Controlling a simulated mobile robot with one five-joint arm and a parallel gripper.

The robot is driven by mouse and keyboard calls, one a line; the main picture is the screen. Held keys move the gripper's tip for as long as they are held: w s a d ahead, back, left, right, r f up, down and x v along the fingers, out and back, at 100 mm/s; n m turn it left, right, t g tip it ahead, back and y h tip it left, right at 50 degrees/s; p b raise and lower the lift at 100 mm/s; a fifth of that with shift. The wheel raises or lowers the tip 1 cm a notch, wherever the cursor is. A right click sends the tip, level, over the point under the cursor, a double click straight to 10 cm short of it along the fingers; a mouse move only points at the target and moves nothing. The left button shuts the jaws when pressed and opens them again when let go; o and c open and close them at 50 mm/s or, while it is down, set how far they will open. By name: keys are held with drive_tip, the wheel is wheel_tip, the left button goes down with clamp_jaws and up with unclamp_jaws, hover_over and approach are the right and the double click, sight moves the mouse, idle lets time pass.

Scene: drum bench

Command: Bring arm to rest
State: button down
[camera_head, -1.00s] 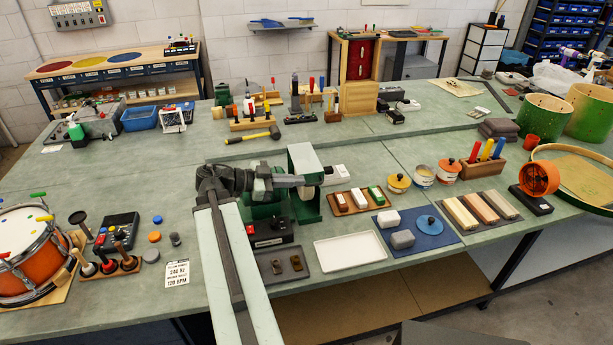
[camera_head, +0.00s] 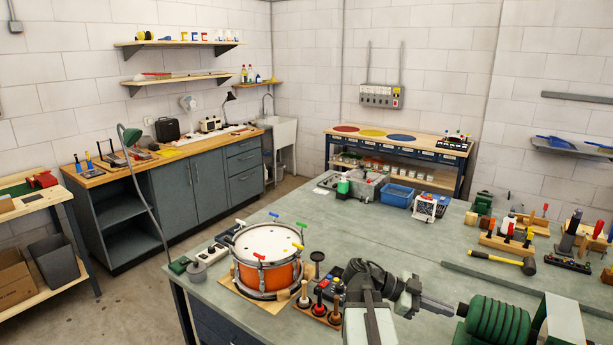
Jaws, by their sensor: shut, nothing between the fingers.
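My arm rises from the bottom of the view, right of centre, and bends to the right at its top. My gripper (camera_head: 446,308) is at its end, pointing right. It is shut and empty, above the bench (camera_head: 395,235). Its tip shows close to a green ribbed cylinder (camera_head: 495,322) at the bottom right; I cannot tell whether they touch. The lower part of my arm is cut off by the picture's edge.
An orange drum (camera_head: 266,270) stands left of my arm. Upright wooden-handled tools (camera_head: 322,303) stand close to my arm. The bench middle is fairly clear.

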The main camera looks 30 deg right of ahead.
drive_tip(key=w+a+f+n+t+y, duration=0.1)
drive_tip(key=w+a+f+n+t, duration=0.1)
drive_tip(key=w+a+f+n, duration=0.45)
drive_tip(key=w+a+f+n+t+y, duration=0.1)
drive_tip(key=w+a+t, duration=0.25)
drive_tip(key=a, duration=0.65)
drive_tip(key=w+a+f+n+t+y, duration=0.1)
drive_tip(key=w+a+f+n+t, duration=0.1)
drive_tip(key=w+a+f+n, duration=0.35)
drive_tip(key=w+a+f+n+t+y, duration=0.1)
drive_tip(key=w+a+n+y, duration=0.1)
drive_tip(key=a+n+y, duration=0.2)
drive_tip(key=w+a+f+n+y, duration=0.2)
drive_tip(key=a+n, duration=0.9)
drive_tip(key=a, duration=0.6)
drive_tip(key=shift+a+t+y, duration=0.35)
drive_tip(key=shift+a+y, duration=0.05)
drive_tip(key=shift+y, duration=0.5)
